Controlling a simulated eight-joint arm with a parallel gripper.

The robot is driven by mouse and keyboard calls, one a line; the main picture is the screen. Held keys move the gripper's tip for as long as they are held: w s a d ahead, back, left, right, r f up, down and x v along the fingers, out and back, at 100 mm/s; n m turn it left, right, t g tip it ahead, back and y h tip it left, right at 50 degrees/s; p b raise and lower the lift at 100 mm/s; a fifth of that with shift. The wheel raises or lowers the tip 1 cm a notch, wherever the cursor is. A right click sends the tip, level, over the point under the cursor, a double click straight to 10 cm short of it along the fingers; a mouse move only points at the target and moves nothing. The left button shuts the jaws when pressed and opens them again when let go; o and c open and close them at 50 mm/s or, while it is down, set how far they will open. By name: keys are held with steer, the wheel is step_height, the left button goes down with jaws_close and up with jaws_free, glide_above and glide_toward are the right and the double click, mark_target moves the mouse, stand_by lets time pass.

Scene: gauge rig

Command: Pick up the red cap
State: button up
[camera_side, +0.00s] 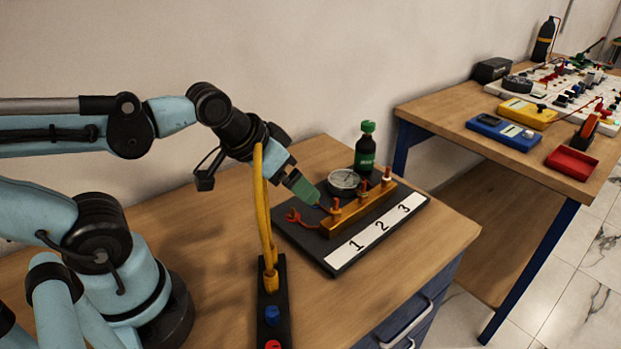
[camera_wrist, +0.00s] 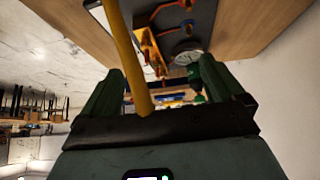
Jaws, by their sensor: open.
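On the black board (camera_side: 290,237), a small red-orange piece (camera_side: 293,216) lies at the left end; I cannot tell if it is the red cap. Several red-orange tipped posts stand on the brass block (camera_side: 358,210), the nearest at its left end (camera_side: 336,204). My gripper (camera_side: 312,197) has green fingers, is open, and points down to the right, close above the left end of the block. In the wrist view, the fingers (camera_wrist: 160,82) are apart with a yellow cable crossing in front. The brass block (camera_wrist: 150,50) shows beyond them.
A round gauge (camera_side: 343,182) and a green-capped bottle (camera_side: 366,148) stand behind the block. A yellow cable (camera_side: 263,215) rises from a black strip (camera_side: 283,297) in front. A second table (camera_side: 445,115) at the right holds meters and a red tray (camera_side: 571,163).

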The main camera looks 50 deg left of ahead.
steer(key=shift+a, duration=0.25)
steer(key=shift+c, duration=1.2)
steer(key=c, duration=0.5)
steer(key=n+g+h, duration=0.4)
steer(key=n+g, duration=0.4)
steer(key=n, duration=0.7)
glide_toward(273, 347)
steer(key=shift+x, duration=4.3)
